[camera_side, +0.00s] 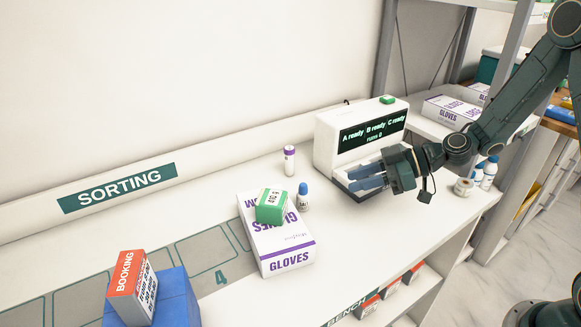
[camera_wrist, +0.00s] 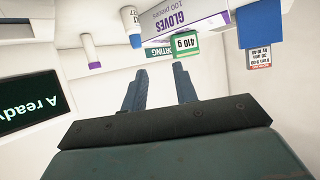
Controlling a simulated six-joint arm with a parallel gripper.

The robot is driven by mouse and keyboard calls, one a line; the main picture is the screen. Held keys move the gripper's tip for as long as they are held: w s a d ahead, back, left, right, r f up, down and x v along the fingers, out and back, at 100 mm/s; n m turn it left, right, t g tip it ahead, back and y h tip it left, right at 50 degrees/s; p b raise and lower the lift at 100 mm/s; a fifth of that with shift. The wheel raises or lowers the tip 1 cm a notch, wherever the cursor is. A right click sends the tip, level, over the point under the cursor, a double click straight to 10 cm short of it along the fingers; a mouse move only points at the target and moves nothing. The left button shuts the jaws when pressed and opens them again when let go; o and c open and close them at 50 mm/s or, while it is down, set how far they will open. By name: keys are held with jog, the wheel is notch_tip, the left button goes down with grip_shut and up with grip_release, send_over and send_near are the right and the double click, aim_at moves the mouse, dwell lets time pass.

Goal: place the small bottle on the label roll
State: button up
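A small white bottle with a blue cap (camera_side: 303,199) stands upright on the bench beside the gloves box; it also shows at the top of the wrist view (camera_wrist: 131,22). What looks like the label roll (camera_side: 463,188), a short pale cylinder, sits at the bench's right end, beside two white blue-capped bottles (camera_side: 483,174). It is not visible in the wrist view. My gripper (camera_side: 356,178) is over the bench in front of the display machine, right of the small bottle and apart from it. In the wrist view its fingers (camera_wrist: 157,80) are spread with nothing between them.
A gloves box (camera_side: 287,257) carries a green carton (camera_side: 271,206). A purple-capped tube (camera_side: 289,161) stands behind. The display machine (camera_side: 345,150) is close behind my gripper. A red booking box (camera_side: 133,287) sits on a blue block at front left. The bench front right is clear.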

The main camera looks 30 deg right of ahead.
aim_at(306, 185)
jog(key=w+d+f+t, duration=0.1)
jog(key=w+d+f+m+t, duration=0.1)
jog(key=shift+w+d+f, duration=0.15)
jog(key=shift+d+f, duration=0.15)
jog(key=shift+f, duration=0.05)
jog(key=shift+x, duration=4.35)
jog(key=shift+a+r, duration=0.1)
jog(key=shift+r, duration=0.1)
jog(key=shift+x, duration=2.6)
jog(key=shift+r, duration=0.2)
grip_shut()
